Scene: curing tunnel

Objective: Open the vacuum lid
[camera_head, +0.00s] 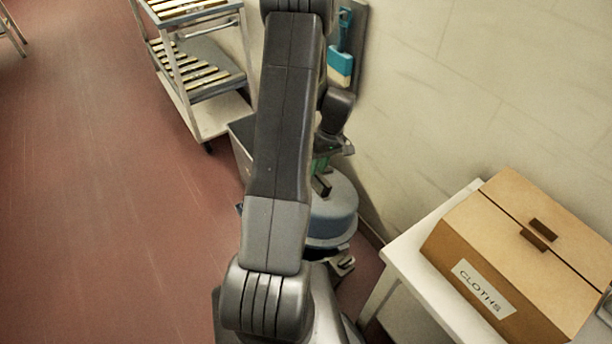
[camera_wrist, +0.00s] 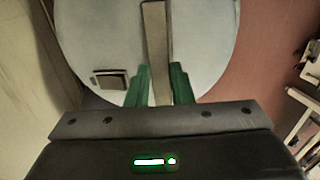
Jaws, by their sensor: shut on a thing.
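The vacuum (camera_head: 330,240) stands on the floor near the wall, partly hidden behind my arm. Its round blue-grey lid (camera_head: 338,208) is on top; from here I cannot tell whether it is raised at all. In the wrist view the lid (camera_wrist: 210,40) fills most of the upper picture as a pale disc. A straight bar handle (camera_wrist: 156,35) runs across it. My gripper (camera_wrist: 160,82) has its green fingers on both sides of the handle, shut on it. In the head view my gripper (camera_head: 321,163) shows only in part, just above the lid.
A box marked CLOTHS (camera_head: 520,255) sits on a white table (camera_head: 420,270) at the right. A wheeled rack (camera_head: 200,75) and a grey bin (camera_head: 240,140) stand behind the vacuum. A blue brush (camera_head: 341,62) hangs on the wall.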

